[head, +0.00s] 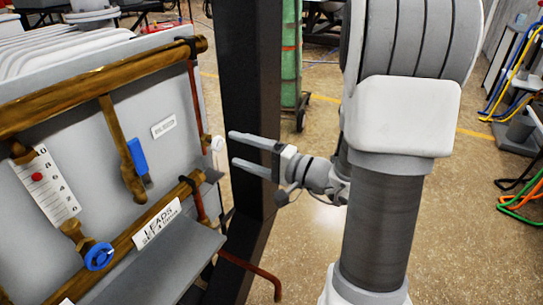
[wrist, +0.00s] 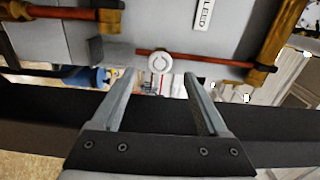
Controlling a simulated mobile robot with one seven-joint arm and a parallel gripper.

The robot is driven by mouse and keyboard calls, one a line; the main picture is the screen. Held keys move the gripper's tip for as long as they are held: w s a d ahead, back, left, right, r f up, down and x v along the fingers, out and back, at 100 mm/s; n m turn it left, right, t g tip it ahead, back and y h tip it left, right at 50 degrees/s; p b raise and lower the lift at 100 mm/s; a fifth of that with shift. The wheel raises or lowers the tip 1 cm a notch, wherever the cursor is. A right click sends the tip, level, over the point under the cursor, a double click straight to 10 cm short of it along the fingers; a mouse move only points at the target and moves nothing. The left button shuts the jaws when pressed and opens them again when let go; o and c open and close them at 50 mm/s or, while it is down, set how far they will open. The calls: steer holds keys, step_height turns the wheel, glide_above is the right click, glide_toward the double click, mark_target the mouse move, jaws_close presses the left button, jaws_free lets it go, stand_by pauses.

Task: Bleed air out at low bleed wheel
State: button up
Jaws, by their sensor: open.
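A small round white wheel (head: 217,143) sits on a thin red-brown pipe at the right edge of the grey panel in the head view. In the wrist view, the white wheel (wrist: 160,62) faces me, centred just beyond the fingertips. A label partly reading "LEED" (wrist: 205,12) is on the panel near it. My gripper (head: 233,148) is open, its two fingers pointing left at the wheel. In the wrist view, my gripper (wrist: 159,76) has empty space between its fingers. The fingertips look close to the wheel, but I cannot tell whether they touch it.
A dark upright post (head: 250,90) stands just behind my gripper. The panel carries brass pipes (head: 105,85), a blue lever (head: 138,157), a blue wheel (head: 98,256) and a white gauge (head: 45,185). A grey ledge (head: 160,265) juts out below. Open floor shows at right.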

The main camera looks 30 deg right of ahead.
steer(key=v, duration=0.8)
steer(key=shift+p, duration=0.4)
steer(key=shift+w, duration=0.1)
